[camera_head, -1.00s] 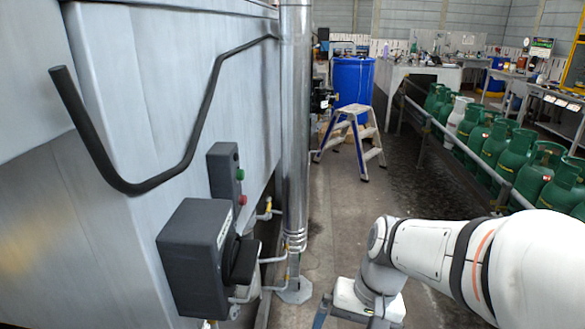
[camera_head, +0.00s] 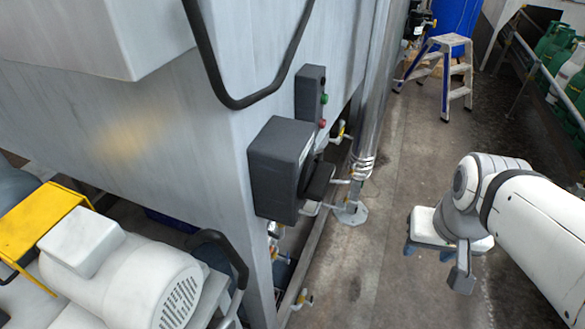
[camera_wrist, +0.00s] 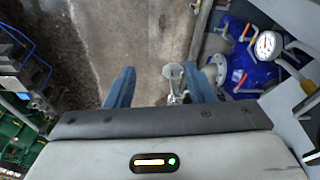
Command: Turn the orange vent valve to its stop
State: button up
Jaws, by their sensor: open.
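My gripper (camera_head: 428,252) hangs over the floor to the right of the grey machine, with its blue fingers pointing down. In the wrist view my gripper (camera_wrist: 162,88) has its two fingers wide apart with nothing between them. An orange handle (camera_wrist: 244,32) shows at the upper right of the wrist view, beside a blue vessel (camera_wrist: 232,62) and left of a round white gauge (camera_wrist: 268,45). It is off to the right of my fingers and apart from them. Whether this handle is the vent valve I cannot tell. Small valves with yellowish handles (camera_head: 341,130) sit on the machine's pipes.
A dark control box (camera_head: 275,170) juts from the grey machine (camera_head: 225,110), with a bent black rail (camera_head: 215,75) above. A white motor (camera_head: 130,270) and yellow guard (camera_head: 40,220) stand at lower left. A step ladder (camera_head: 445,75) stands farther back. The aisle floor (camera_head: 385,180) is mostly clear.

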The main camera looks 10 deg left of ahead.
aim_at(274, 243)
jog(key=u, duration=1.2)
jog(key=k, duration=0.75)
jog(key=z, duration=0.65)
jog(key=i, duration=1)
jog(key=z, duration=0.05)
